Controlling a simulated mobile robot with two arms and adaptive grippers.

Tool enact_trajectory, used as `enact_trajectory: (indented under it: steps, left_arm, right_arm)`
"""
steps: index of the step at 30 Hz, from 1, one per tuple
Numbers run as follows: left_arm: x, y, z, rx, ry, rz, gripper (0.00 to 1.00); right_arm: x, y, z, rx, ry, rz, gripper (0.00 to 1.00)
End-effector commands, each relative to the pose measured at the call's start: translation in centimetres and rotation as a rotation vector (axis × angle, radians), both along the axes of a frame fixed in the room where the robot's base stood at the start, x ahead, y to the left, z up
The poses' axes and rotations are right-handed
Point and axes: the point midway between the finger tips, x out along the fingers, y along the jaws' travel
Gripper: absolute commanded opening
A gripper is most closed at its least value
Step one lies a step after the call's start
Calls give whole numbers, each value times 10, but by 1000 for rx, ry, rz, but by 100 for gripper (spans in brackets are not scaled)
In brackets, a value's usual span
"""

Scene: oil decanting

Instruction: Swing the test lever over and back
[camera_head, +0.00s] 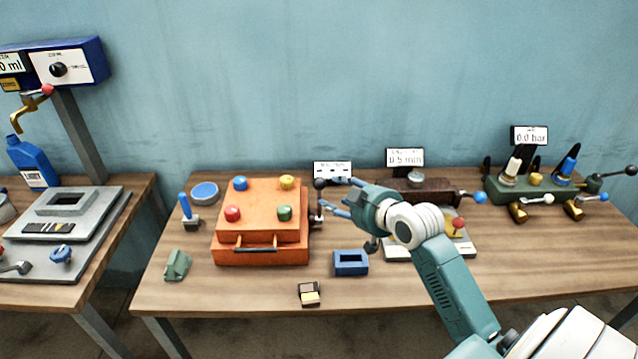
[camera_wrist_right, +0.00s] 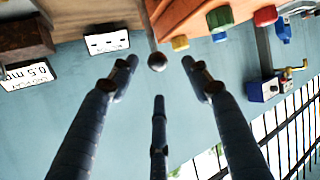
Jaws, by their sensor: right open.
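A lever with a dark ball knob (camera_head: 319,184) stands upright at the right side of the orange box (camera_head: 262,256). The same ball (camera_wrist_right: 157,62) shows in the right wrist view, between the tips of the spread fingers, with its rod running up to the box side. My right gripper (camera_head: 330,194) is open just right of the lever, pointing left. In the wrist view the right gripper (camera_wrist_right: 159,74) has three dark fingers around empty space, and contact with the ball cannot be told. My left gripper is not in view.
Coloured knobs top the orange box. A white label (camera_head: 332,168) stands behind the lever. A blue hollow block (camera_head: 350,263) and a small dark box (camera_head: 309,293) lie in front. A brown device (camera_head: 425,189) and a green valve stand (camera_head: 510,189) are at right.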

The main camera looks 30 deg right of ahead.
Motion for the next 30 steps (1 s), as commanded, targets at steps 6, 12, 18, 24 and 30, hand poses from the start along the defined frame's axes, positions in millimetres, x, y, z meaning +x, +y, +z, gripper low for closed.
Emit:
enact_trajectory:
  steps: [6,12,18,24,30]
  left_arm:
    - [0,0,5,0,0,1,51]
    - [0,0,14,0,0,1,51]
    - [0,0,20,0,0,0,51]
    - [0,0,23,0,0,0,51]
    - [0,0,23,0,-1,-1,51]
  right_arm:
    - [19,-8,6,5,-26,-8,48]
    - [54,-9,-8,5,-25,-7,48]
    - [86,-10,-22,4,-24,-8,48]
    - [102,-11,-30,2,-24,-6,48]
    - [104,-11,-32,0,-24,-6,48]
